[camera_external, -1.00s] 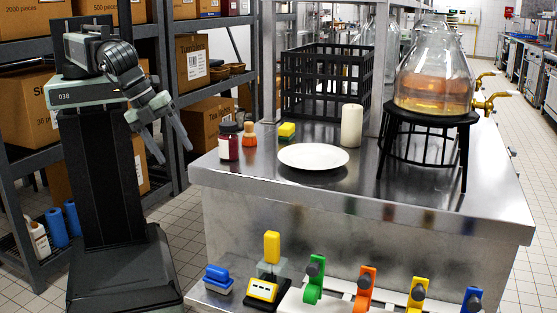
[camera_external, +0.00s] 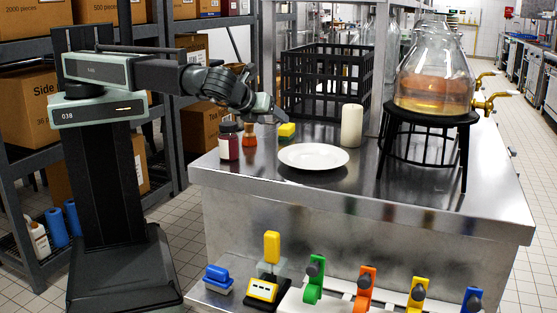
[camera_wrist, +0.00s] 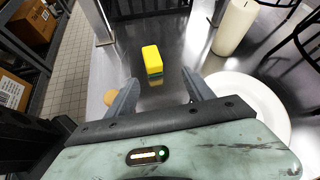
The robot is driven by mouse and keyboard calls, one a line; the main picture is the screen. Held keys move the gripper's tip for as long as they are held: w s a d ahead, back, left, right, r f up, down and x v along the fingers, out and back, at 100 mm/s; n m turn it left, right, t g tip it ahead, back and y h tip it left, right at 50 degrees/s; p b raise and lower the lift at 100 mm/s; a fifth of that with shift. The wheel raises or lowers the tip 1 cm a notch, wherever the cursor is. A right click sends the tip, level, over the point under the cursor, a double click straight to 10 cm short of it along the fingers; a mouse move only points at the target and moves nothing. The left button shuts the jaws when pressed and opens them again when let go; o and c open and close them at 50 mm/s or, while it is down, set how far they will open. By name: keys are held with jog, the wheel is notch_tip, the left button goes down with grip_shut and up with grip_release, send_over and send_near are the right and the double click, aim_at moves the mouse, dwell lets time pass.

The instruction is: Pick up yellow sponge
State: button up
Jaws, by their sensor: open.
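The yellow sponge (camera_external: 287,130) stands on the steel counter behind the white plate. It has a green layer at its base. In the wrist view the sponge (camera_wrist: 152,60) is ahead of my gripper (camera_wrist: 160,92), roughly centred between the fingers and beyond their tips. My gripper (camera_external: 278,118) is open and empty, at the end of the arm stretched out over the counter. In the external view it is just left of and slightly above the sponge. Nothing is between the fingers.
A white plate (camera_external: 313,157) lies to the front right of the sponge, and a white candle (camera_external: 352,126) stands to its right. A dark red jar (camera_external: 229,142) and a small orange-brown bottle (camera_external: 250,135) stand to the left. A black crate (camera_external: 325,82) is behind.

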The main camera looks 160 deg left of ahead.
aim_at(286, 126)
jog(key=a+f+g+b, duration=0.1)
jog(key=s+a+f+g+b, duration=0.1)
jog(key=shift+s+a+f+b, duration=0.1)
jog(key=shift+s+f+b, duration=0.15)
jog(key=shift+b, duration=0.05)
jog(key=shift+s+a+r+g, duration=0.1)
jog(key=shift+s+r+g, duration=0.2)
jog(key=shift+s, duration=0.05)
jog(key=shift+b+x, duration=0.55)
jog(key=shift+x, duration=0.6)
jog(key=b+x, duration=0.2)
jog(key=x, duration=0.3)
jog(key=shift+a+f, duration=0.15)
jog(key=shift+f, duration=0.15)
jog(key=shift+r, duration=0.1)
grip_shut()
